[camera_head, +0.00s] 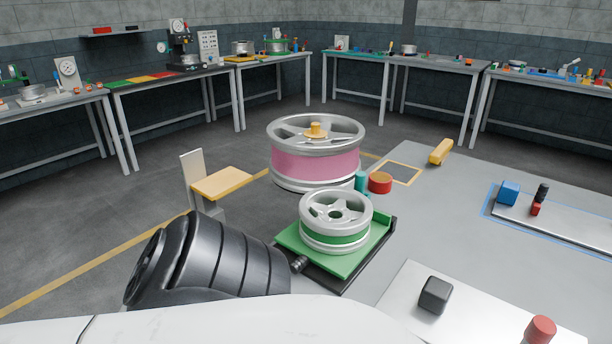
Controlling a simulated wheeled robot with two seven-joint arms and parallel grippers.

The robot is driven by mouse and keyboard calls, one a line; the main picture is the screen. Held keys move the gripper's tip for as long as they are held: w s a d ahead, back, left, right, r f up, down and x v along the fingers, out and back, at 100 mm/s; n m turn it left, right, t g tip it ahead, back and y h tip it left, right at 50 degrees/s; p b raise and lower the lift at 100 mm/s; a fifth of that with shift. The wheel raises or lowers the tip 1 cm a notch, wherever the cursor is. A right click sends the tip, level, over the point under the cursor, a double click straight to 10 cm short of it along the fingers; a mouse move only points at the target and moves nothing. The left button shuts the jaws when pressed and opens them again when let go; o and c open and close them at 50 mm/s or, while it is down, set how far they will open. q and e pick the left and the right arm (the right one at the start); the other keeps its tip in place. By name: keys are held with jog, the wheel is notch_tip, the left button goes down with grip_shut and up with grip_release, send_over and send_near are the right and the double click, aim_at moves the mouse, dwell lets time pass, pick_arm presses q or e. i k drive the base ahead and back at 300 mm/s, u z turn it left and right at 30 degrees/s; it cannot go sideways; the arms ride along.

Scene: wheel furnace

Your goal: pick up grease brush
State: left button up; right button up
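I cannot pick out a grease brush for certain in the head view. A small yellow block-like piece (441,151) lies near the far edge of the grey table (460,225). A small upright black piece (542,192) stands by a red piece (535,209) on the right plate. None of these shows clear bristles. Neither of my grippers is in view. A white and black ribbed body fills the lower left and hides the near side of the table.
A silver-green wheel (335,218) sits on a green tray (350,268). A larger pink-banded wheel (315,160) stands behind it. A red round tin (380,183), a blue block (507,193) and a dark block (436,294) are nearby. Workbenches (160,88) line the walls.

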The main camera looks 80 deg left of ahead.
aim_at(361, 177)
jog(key=u, duration=2.4)
